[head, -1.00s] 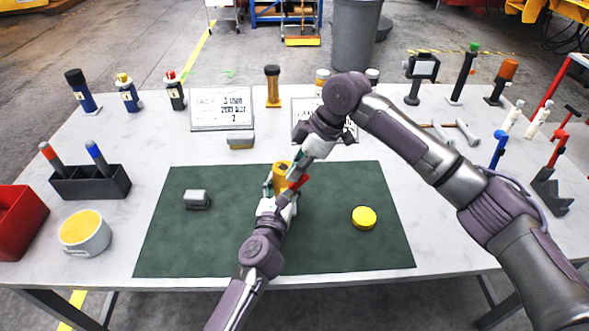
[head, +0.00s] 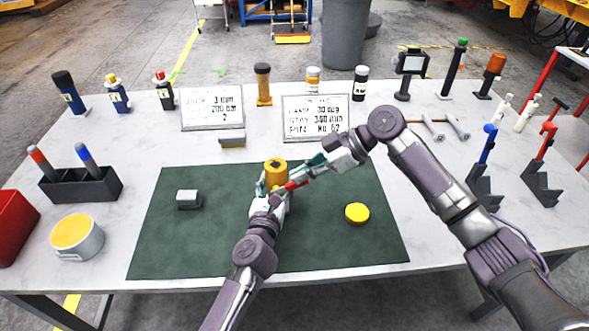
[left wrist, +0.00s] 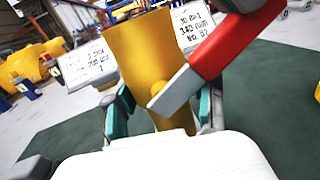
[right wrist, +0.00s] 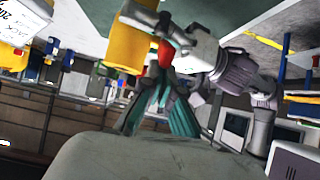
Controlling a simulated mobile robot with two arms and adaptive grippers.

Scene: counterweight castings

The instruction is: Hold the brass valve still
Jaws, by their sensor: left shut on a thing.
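The brass valve (head: 276,173), a gold upright cylinder, stands on the green mat (head: 200,245). It fills the middle of the left wrist view (left wrist: 150,60). My left gripper (head: 268,190) is shut on its lower part, with teal-lined fingers on both sides. A lever with a pale shank and red grip (left wrist: 235,40) points away from the valve's side towards my right arm. My right gripper (head: 312,170) is at the red grip's outer end. In the right wrist view its teal fingers converge just short of the red grip (right wrist: 166,53); whether they close on it is unclear.
On the mat are a grey block (head: 188,199) at left and a yellow disc (head: 357,213) at right. Two sign boards (head: 212,110) stand behind the mat. A black pen holder (head: 82,187) and a white-and-yellow pot (head: 76,236) are at left. The front mat is mostly clear.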

